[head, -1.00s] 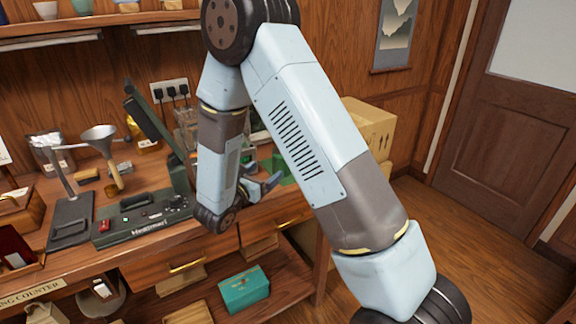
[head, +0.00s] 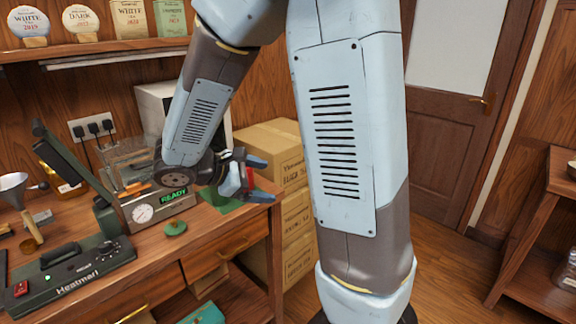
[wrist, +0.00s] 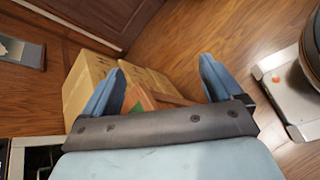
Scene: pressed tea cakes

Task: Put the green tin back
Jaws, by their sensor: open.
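My gripper (head: 262,179) is open above the right end of the counter, its fingers pointing right. In the wrist view its two fingers (wrist: 160,70) are spread, with no tin seen held between them. A small round green object (head: 176,228) lies on the counter left of the gripper; I cannot tell if it is the tin or a lid. A teal-green box (head: 204,314) on the lower shelf is cut off by the frame. No object is clearly the green tin.
A device reading READY (head: 172,196) stands beside my wrist. A dark green machine (head: 72,272) is at the left of the counter. Stacked cartons (head: 290,215) stand just beyond the counter's right end.

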